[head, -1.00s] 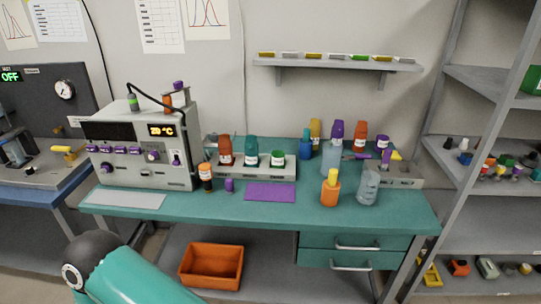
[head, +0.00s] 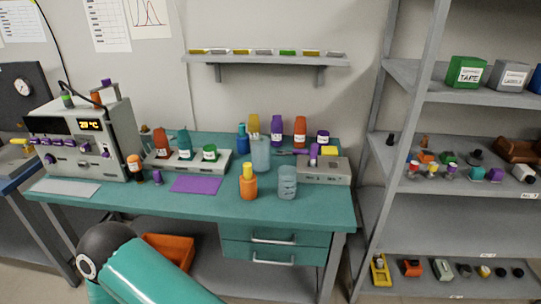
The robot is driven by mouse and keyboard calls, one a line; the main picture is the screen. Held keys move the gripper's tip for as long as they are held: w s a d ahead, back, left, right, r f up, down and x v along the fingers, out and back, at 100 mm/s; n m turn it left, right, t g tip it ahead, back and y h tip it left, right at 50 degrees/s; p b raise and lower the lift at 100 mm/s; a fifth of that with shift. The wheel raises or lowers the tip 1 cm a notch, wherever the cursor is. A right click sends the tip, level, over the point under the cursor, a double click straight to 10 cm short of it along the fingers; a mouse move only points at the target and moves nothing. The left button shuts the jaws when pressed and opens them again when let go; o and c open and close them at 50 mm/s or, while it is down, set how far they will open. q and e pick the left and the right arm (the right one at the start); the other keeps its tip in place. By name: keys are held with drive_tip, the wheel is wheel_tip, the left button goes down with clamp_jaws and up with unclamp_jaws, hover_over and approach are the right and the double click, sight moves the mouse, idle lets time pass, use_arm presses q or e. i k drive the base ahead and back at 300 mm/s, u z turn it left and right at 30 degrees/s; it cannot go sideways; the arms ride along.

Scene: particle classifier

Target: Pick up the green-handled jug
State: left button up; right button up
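I cannot make out a green-handled jug for certain. Two clear, bluish vessels stand on the teal bench: a taller one (head: 260,154) towards the back and a ribbed one (head: 287,182) near the front edge. No green handle shows on either. A teal link of one of my arms crosses the lower left, below the bench. Neither of my grippers is in view.
The teal bench (head: 130,197) holds a grey instrument (head: 85,140), several coloured bottles, an orange bottle (head: 248,184) and a purple mat (head: 196,184). A grey shelf rack (head: 450,205) stands right. An orange bin (head: 172,249) sits below.

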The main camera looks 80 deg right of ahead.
sight(261, 152)
drive_tip(key=u, duration=0.1)
drive_tip(key=i, duration=0.1)
drive_tip(key=z, duration=2.25)
drive_tip(key=i, duration=1)
drive_tip(key=u, duration=0.05)
